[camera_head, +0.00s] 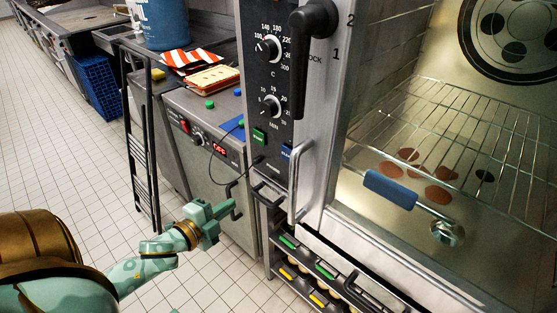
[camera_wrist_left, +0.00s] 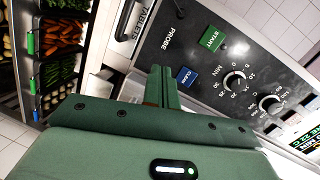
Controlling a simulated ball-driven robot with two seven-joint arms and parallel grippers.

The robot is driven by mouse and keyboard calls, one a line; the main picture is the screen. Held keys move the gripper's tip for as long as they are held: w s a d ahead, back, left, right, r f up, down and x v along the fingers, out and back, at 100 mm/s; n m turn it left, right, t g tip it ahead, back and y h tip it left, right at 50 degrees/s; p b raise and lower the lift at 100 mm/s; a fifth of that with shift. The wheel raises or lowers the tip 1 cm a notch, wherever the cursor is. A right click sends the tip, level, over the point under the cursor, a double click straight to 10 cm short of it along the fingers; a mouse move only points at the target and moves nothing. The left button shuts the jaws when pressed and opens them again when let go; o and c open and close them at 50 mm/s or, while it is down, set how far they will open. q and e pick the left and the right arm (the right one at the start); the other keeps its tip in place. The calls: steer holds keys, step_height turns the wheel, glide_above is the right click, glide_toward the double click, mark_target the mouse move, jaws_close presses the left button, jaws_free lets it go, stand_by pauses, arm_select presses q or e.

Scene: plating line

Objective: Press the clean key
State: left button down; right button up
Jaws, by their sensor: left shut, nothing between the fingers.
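The clean key (camera_wrist_left: 186,76) is a small blue square key on the dark control panel, beside the green start key (camera_wrist_left: 211,39). My left gripper (camera_head: 230,206) is green, shut and empty. In the head view it is below and left of the panel. In the left wrist view its closed fingers (camera_wrist_left: 163,82) appear just left of the clean key; contact is not visible. My right gripper is not in view.
A door handle (camera_head: 300,175) projects near the panel. Vegetable bins (camera_wrist_left: 60,70) stand at the left in the wrist view. Tiled floor (camera_head: 90,170) is clear at left.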

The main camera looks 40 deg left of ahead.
mark_target(288, 156)
arm_select(q)
steer(key=w+d+r+m+t+h, duration=0.1)
steer(key=d+r+m+h, duration=0.1)
steer(key=r, duration=0.5)
steer(key=shift+d+r+m+t, duration=0.25)
steer(key=shift+d+m+t, duration=0.15)
steer(key=shift+d+m, duration=0.55)
steer(key=shift+w, duration=0.1)
steer(key=w, duration=0.4)
steer(key=w+d+b, duration=0.1)
steer(key=w, duration=0.8)
steer(key=shift+w+d+b, duration=0.3)
steer(key=shift+d+b, duration=0.1)
steer(key=shift+w, duration=0.1)
